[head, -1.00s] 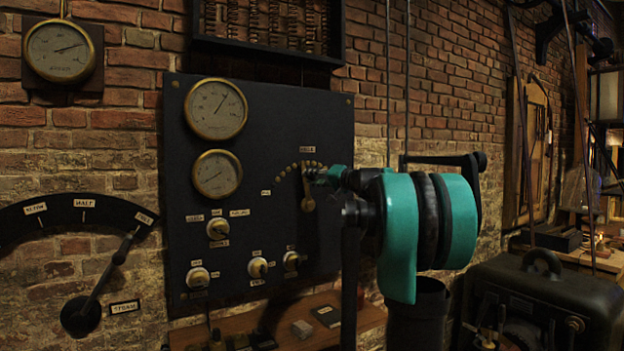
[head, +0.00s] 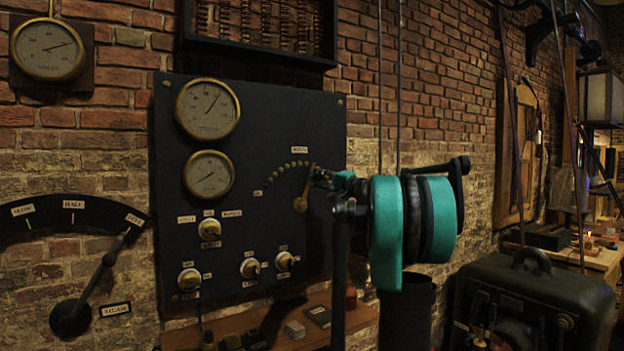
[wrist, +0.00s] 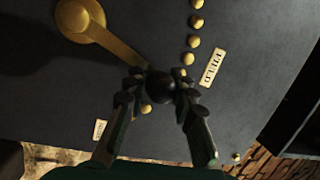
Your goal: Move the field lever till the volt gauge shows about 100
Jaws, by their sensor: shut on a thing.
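The field lever (head: 301,204) is a brass arm on the dark panel (head: 262,110). It leans a little right of upright, along an arc of brass studs. In the wrist view the brass arm (wrist: 118,45) runs to a dark round knob (wrist: 160,86). My gripper (head: 320,176) is at the lever's upper end; in the wrist view its fingers (wrist: 158,95) are shut on the knob from both sides. Two round brass gauges, an upper one (head: 208,109) and a lower one (head: 209,174), sit left of the lever. Their lettering is too small to read; the upper needle points up and right.
Knob switches (head: 210,229) sit low on the panel. A large steam lever (head: 88,285) and another gauge (head: 48,48) are at the left. A wooden shelf (head: 350,318) lies below, and a dark machine (head: 535,300) stands at the lower right.

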